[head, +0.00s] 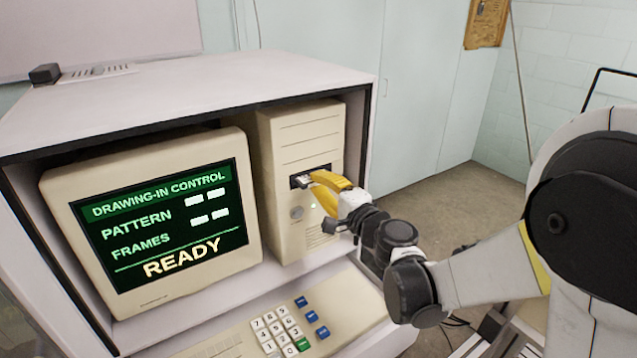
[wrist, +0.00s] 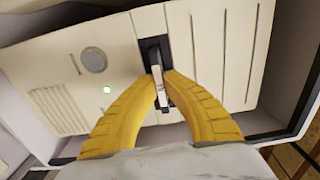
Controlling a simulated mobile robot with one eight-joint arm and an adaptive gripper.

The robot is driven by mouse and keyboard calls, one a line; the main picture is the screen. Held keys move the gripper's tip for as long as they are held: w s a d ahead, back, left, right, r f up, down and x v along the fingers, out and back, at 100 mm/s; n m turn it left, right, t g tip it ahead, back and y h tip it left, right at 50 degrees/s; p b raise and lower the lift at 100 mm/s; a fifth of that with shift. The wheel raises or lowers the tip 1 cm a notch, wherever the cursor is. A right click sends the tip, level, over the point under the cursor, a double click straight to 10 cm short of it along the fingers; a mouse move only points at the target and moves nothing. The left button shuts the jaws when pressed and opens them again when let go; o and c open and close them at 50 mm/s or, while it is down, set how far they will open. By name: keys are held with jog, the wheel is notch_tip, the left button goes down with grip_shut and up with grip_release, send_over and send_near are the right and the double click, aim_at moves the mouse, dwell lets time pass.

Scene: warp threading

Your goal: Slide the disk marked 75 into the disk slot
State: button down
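The disk slot is a dark opening in the front of the beige computer tower; its edge shows in the head view (head: 294,182) and in the wrist view (wrist: 151,47). A thin disk (wrist: 158,68) stands edge-on to the wrist camera, its far end at or inside the slot and its near end outside. It shows as a small grey piece in the head view (head: 302,180). I cannot read its marking. My gripper (head: 316,182) has yellow fingers closed around the disk's near end, right in front of the slot; its fingertips also show in the wrist view (wrist: 161,82).
The tower (head: 285,135) stands in an open cabinet (head: 190,80) beside a monitor (head: 70,195) reading "DRAWING-IN CONTROL" and "READY". A keypad (head: 275,333) lies below my gripper. A round button (wrist: 94,60) and a small light are near the slot.

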jog(key=c, duration=1.5)
grip_release()
jog(key=shift+c, duration=0.2)
jog(key=shift+s+d, duration=0.1)
jog(key=shift+s, duration=0.05)
jog(key=v, duration=1.1)
jog(key=shift+s+d, duration=0.25)
